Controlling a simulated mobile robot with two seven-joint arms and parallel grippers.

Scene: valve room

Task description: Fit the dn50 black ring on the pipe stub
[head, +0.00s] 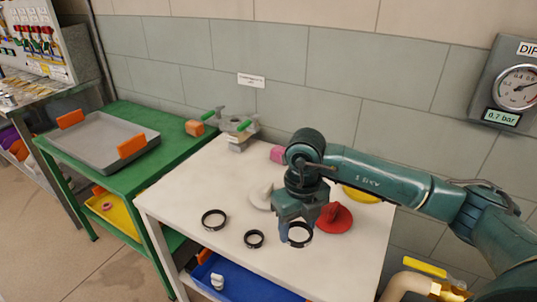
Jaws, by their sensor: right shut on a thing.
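Three black rings show on the white table (165,205): a larger one (213,229) at the left, a smaller one (254,247) in the middle, and one (311,236) at my right gripper (289,228). I cannot read which is the dn50. My right gripper is low over the table and shut on the right-hand ring's left side; its fingers hide part of the rim. I cannot tell whether this ring still touches the table. I cannot clearly identify the pipe stub. My left gripper is out of view.
A red cone-shaped piece (335,219), a whitish disc (261,196) and a pink block (277,154) lie around the gripper. A grey fixture with green handles (238,128) stands at the back. A brass-coloured pipe (408,285) with a yellow lever is at lower right.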

